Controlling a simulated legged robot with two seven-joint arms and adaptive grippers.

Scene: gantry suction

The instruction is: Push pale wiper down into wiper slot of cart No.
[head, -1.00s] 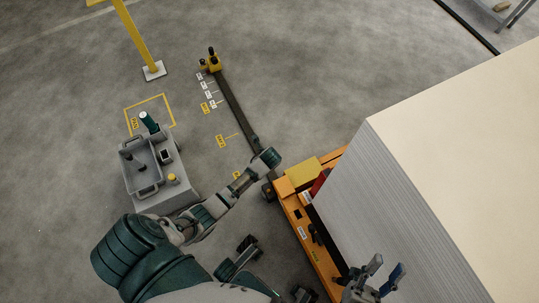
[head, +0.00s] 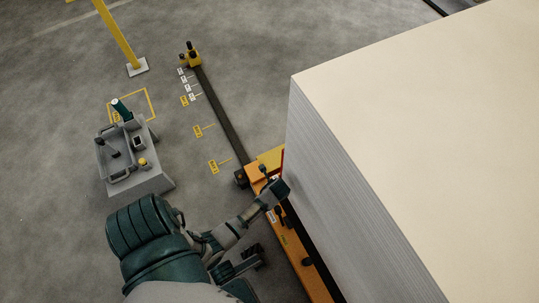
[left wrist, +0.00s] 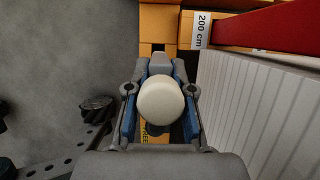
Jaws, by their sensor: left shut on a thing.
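In the left wrist view my left gripper (left wrist: 160,76) is shut on the pale wiper (left wrist: 161,101). The wiper's round, cream end faces the camera between the blue-lined fingers. Below it is the orange cart (left wrist: 158,18), with a partly covered label. The wiper's lower end and the wiper slot are hidden, so I cannot tell whether they touch. In the head view my left arm reaches over the cart (head: 310,272), beside the tall sheet stack; its wrist hides the gripper. My right gripper is not in view.
The tall stack of pale sheets (head: 400,110) stands close on the right. A grey stand with a tray (head: 145,180) is at left. Open floor lies between stand and cart.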

